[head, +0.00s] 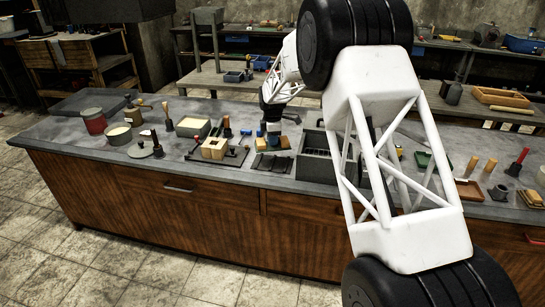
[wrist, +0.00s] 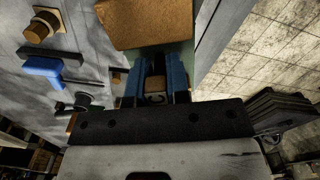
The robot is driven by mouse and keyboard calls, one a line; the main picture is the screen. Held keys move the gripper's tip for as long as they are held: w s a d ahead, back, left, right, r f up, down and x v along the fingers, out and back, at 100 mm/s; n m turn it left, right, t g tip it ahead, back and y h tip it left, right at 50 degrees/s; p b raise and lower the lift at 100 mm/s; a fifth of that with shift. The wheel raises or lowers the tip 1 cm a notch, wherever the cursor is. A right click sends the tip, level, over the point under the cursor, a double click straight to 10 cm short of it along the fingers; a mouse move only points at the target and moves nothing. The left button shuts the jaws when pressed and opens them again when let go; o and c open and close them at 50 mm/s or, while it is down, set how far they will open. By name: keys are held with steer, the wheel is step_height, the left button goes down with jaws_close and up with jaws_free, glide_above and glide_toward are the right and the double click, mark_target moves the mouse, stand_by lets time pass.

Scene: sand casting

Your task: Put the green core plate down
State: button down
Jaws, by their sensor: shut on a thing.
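My gripper (wrist: 154,88) is shut, its two blue fingers close together around a small tan and dark part. A pale green surface, the green core plate (wrist: 186,54), shows just beyond the fingers, with a brown block (wrist: 145,22) over most of it. I cannot make out the plate there. The wrist view does not show whether the plate touches the bench.
The workbench (head: 235,173) is crowded. A dark slotted box (head: 318,160) is to the right. The bench edge (wrist: 208,30) runs close beside the plate.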

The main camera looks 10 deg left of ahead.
mark_target(272, 161)
steer(key=shift+f, duration=1.9)
steer(key=shift+f, duration=1.85)
steer(key=shift+f, duration=0.15)
steer(key=c, duration=1.1)
jaws_free()
step_height(272, 161, up, 12)
steer(key=shift+r, duration=0.15)
